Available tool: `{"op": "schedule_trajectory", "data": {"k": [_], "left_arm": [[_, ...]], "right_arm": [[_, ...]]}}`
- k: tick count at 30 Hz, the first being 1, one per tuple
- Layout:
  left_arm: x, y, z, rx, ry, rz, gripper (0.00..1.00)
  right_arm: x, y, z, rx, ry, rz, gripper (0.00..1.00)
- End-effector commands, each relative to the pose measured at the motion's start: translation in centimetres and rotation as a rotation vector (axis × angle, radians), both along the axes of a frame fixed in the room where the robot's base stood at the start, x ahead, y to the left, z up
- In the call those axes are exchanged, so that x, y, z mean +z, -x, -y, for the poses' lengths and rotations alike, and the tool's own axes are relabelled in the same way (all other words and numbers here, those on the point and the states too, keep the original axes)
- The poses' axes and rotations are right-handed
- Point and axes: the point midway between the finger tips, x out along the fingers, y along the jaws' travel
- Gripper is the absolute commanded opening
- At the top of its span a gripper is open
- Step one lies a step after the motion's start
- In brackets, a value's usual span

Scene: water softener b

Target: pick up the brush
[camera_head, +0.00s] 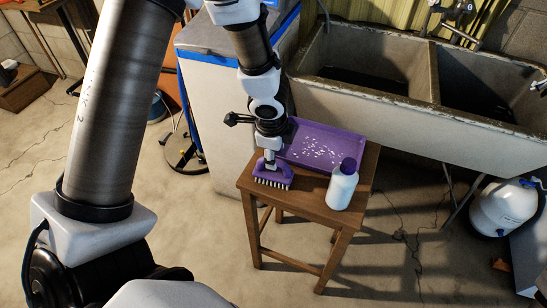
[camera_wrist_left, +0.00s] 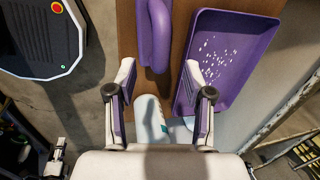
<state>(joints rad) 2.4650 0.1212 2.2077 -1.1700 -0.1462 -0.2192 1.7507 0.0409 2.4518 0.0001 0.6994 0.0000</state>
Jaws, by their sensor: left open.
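A purple brush (camera_head: 272,176) with pale bristles rests bristles down near the front left corner of the small wooden table (camera_head: 312,207). Its purple upper part (camera_wrist_left: 159,38) shows in the left wrist view, with its lower end close to the space between the fingertips. My left gripper (camera_head: 270,160) is just above the brush in the head view. In the left wrist view my left gripper (camera_wrist_left: 159,68) is open, one finger on each side of the brush. Contact with the brush cannot be told. My right gripper is not in view.
A purple tray (camera_head: 351,141) with scattered white bits lies behind the brush. A white bottle (camera_head: 341,190) with a purple cap stands to the right on the table. A concrete double sink (camera_head: 430,127) is behind. Open floor lies in front and to the left.

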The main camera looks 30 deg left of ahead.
Motion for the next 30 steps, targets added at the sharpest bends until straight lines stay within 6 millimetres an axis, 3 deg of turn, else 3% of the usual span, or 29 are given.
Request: {"op": "schedule_trajectory", "data": {"k": [3, 6, 15, 16, 20, 30], "left_arm": [[-2.9, 0.0, -0.1, 0.0, 0.001, -0.003, 0.52], [-4.6, -0.2, -0.2, 0.001, 0.001, -0.003, 0.52], [-5.0, -0.4, -0.2, 0.002, 0.002, -0.002, 0.52], [-5.0, -0.4, -0.2, 0.002, 0.002, -0.002, 0.45], [-5.0, -0.4, -0.2, 0.002, 0.002, -0.002, 0.0], [-5.0, -0.4, -0.2, 0.002, 0.002, -0.002, 0.0]], "right_arm": [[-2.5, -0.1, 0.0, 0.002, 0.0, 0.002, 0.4], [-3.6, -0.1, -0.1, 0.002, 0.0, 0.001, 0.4], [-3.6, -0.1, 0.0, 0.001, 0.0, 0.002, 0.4], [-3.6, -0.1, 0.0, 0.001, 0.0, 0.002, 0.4], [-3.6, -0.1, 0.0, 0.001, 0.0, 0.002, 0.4], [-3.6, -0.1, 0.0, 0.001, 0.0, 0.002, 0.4]]}}
